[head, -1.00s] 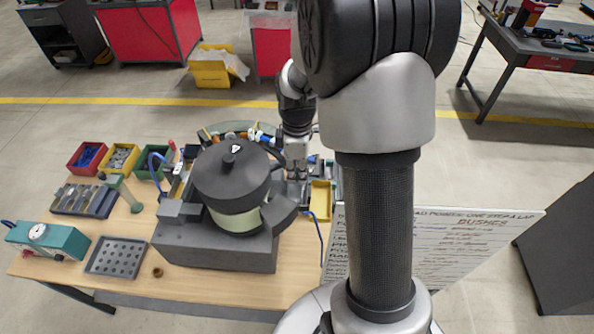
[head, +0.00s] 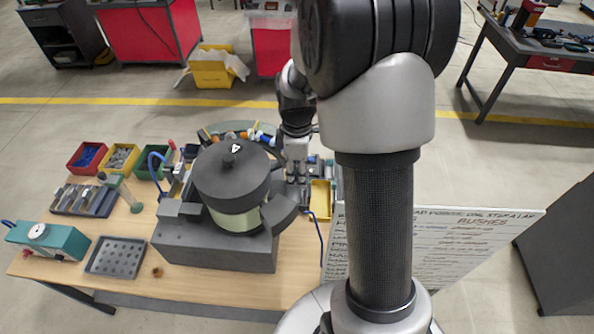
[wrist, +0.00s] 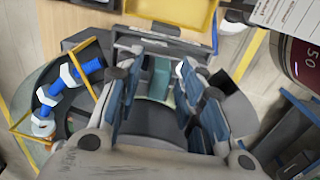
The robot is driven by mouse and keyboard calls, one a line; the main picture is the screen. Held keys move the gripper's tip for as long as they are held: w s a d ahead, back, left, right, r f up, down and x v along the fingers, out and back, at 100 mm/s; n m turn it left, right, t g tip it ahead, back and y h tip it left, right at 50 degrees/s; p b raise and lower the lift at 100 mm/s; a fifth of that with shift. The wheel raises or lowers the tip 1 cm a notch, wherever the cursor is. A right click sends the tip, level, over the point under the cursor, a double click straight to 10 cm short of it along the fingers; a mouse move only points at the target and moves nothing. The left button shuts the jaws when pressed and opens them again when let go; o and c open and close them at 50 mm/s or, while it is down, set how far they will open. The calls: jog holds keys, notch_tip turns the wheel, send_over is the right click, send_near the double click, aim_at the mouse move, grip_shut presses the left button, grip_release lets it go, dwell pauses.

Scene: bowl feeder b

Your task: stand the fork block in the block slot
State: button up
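My gripper (head: 296,178) is low over the back right of the workbench, just right of the bowl feeder. In the wrist view its two fingers (wrist: 160,84) stand apart, with a visible gap between the tips. A dark grey surface and a teal part (wrist: 160,76) show in that gap; I see no clear contact with either finger. I cannot pick out the fork block or the block slot with certainty. The gripper and feeder hide part of this area in the head view.
The bowl feeder (head: 232,182) stands close left of my gripper. A yellow tray (head: 320,195) lies just right of it. Blue bolt-like parts (wrist: 70,84) lie left in the wrist view. A perforated tray (head: 116,257) and small bins (head: 87,157) are farther left. The bench front is mostly clear.

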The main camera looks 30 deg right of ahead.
aim_at(297, 172)
notch_tip(297, 172, up, 12)
jog(key=s+a+r+m+t, duration=0.2)
jog(key=s+a+r+m, duration=0.3)
jog(key=s+a+r, duration=0.35)
jog(key=s+a+m+t, duration=0.1)
jog(key=s+a+m, duration=0.1)
jog(key=s, duration=0.3)
jog(key=s+a+f+m+t, duration=0.1)
jog(key=s+a+m, duration=0.1)
jog(key=s+m, duration=0.2)
jog(key=shift+s+f+t, duration=0.25)
jog(key=shift+s+t, duration=0.05)
jog(key=shift+s, duration=0.75)
notch_tip(297, 172, down, 19)
jog(key=b, duration=1.8)
jog(key=shift+b, duration=0.3)
